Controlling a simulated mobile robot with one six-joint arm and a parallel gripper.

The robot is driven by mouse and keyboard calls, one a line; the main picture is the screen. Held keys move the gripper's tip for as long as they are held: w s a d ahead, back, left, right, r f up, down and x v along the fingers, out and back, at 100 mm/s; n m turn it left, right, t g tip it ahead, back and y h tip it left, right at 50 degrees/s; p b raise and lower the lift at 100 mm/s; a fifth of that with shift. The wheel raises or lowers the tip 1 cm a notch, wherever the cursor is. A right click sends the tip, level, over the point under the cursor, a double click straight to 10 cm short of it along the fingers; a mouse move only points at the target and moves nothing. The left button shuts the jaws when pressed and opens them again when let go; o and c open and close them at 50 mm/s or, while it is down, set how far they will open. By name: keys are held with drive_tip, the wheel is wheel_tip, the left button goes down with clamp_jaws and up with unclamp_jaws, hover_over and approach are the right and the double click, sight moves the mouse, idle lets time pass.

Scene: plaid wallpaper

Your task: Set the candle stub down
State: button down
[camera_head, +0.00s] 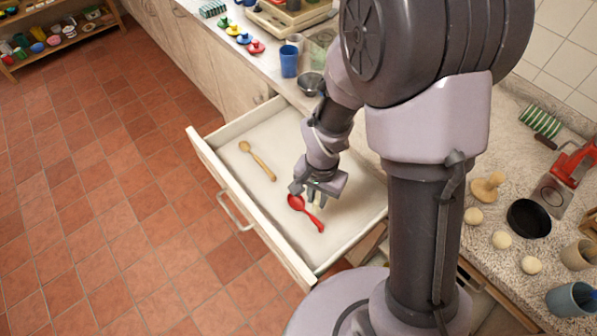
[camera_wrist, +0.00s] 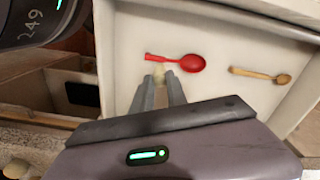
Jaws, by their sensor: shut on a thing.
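The candle stub (camera_wrist: 158,71) is a small pale cream piece between my fingertips in the wrist view, mostly hidden by them. I cannot make it out clearly in the head view. My gripper (camera_wrist: 160,82) is shut on it and points down over the open white drawer (camera_head: 285,140). In the head view my gripper (camera_head: 315,195) is beside a red spoon (camera_head: 309,214). The red spoon (camera_wrist: 183,62) also lies just beyond the fingertips in the wrist view. I cannot tell whether the stub touches the drawer floor.
A wooden spoon (camera_head: 258,160) lies in the drawer's left part. Bare floor lies between the two spoons. The drawer's raised front (camera_head: 248,215) borders it. On the counter stand a blue cup (camera_head: 289,61), a black pan (camera_head: 528,218) and several pale balls.

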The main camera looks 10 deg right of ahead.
drive_tip(key=shift+m, duration=0.7)
drive_tip(key=shift+w+a+f+b, duration=0.95)
drive_tip(key=shift+w+a+f, duration=0.5)
drive_tip(key=shift+w, duration=0.65)
drive_tip(key=shift+w+a+f+b, duration=1)
drive_tip(key=shift+w+a+f, duration=0.45)
drive_tip(key=shift+w, duration=0.6)
drive_tip(key=shift+w+a+f+b, duration=0.95)
drive_tip(key=shift+w+a+f, duration=0.45)
drive_tip(key=shift+w, duration=0.7)
drive_tip(key=shift+f, duration=0.1)
drive_tip(key=c, duration=1.3)
unclamp_jaws()
